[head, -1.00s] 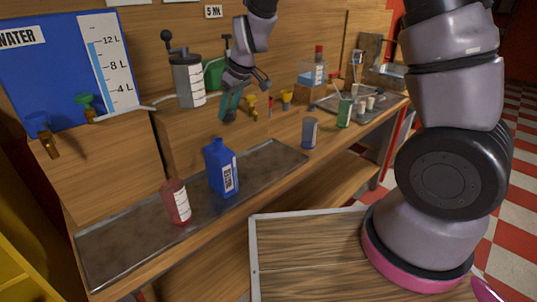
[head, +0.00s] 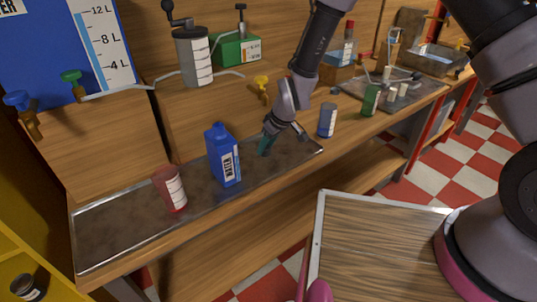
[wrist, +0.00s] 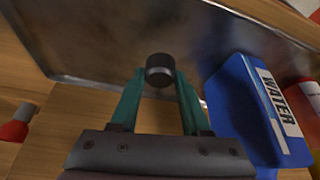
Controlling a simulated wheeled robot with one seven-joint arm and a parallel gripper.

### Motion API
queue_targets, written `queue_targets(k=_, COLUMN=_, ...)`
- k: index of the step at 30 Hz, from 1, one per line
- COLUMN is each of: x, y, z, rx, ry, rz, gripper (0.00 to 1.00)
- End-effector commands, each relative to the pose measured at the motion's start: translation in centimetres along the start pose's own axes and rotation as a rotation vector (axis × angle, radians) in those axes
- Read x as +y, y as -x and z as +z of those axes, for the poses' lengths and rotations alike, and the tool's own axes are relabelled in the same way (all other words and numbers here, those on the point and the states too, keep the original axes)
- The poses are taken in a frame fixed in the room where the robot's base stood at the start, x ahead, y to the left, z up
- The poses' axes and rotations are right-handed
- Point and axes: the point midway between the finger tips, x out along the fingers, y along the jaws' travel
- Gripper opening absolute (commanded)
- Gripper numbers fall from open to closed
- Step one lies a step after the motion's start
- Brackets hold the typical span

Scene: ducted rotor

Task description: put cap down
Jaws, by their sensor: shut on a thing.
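The cap (wrist: 159,70) is small and black with a silvery band. In the wrist view it sits between the teal fingertips of my gripper (wrist: 158,88), which is shut on it. In the head view my gripper (head: 268,143) is low over the right part of the metal tray (head: 110,239), just right of the blue water bottle (head: 222,156). The cap cannot be made out in the head view. I cannot tell whether the cap touches the tray. The bottle also shows close on the right in the wrist view (wrist: 245,115).
A red cup (head: 171,188) stands on the tray left of the bottle. A blue-grey cup (head: 327,120) and a green container (head: 371,98) stand on the bench to the right. The tray's front left is bare.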

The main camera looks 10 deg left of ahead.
Motion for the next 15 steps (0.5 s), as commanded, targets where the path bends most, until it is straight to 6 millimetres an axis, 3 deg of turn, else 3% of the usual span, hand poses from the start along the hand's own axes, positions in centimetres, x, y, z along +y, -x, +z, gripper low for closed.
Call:
queue_targets(k=7, x=0.0, y=-3.2, z=1.5, rx=-0.003, ry=-0.003, rz=-0.001, gripper=0.0)
queue_targets(k=15, x=0.0, y=-3.4, z=1.6, rx=-0.001, ry=-0.002, rz=0.0, gripper=0.0)
